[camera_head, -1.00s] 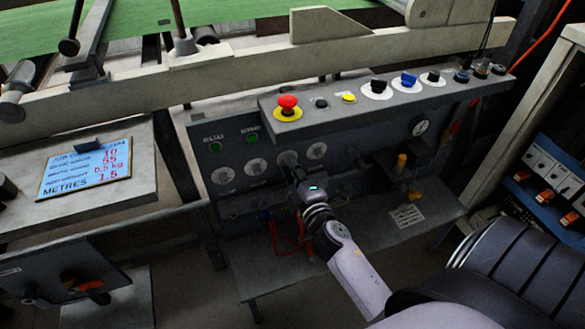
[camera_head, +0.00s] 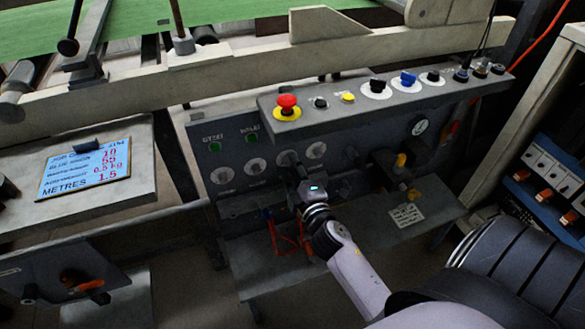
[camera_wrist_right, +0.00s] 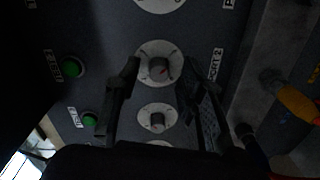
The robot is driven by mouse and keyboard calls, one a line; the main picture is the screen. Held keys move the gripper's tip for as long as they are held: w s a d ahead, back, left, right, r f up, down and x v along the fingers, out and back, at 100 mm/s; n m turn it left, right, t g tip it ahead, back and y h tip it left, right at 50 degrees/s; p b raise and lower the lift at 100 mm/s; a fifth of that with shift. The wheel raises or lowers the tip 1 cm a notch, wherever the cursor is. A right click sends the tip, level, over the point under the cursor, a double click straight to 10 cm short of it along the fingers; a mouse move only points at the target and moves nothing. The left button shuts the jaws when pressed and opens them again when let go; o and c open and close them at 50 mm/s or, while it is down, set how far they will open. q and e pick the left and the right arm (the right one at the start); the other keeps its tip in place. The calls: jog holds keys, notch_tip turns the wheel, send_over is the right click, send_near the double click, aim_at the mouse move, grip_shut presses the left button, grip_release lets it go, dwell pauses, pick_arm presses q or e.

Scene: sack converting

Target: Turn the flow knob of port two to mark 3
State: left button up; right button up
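The port two flow knob (camera_wrist_right: 158,68) is a small dark round knob with a red pointer line, set on a pale dial. The PORT 2 label (camera_wrist_right: 215,65) is beside it in the right wrist view. My right gripper (camera_wrist_right: 158,78) is open, its two dark fingers on either side of the knob with visible gaps. I cannot tell whether the fingertips reach past its face. In the head view my right gripper (camera_head: 300,174) is at the panel, just below the row of pale dials. The mark numbers are too small to read. My left gripper is not in view.
Another dial (camera_wrist_right: 157,118) is close to the fingers. Green lamps (camera_head: 252,135) are above the dials. The red emergency button (camera_head: 287,107) and several switches stand on the overhanging ledge (camera_head: 350,115). A yellow-handled valve (camera_head: 401,160) is right of my gripper.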

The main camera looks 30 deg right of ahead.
jog(key=v, duration=0.7)
jog(key=shift+s, duration=0.25)
dwell(0.5)
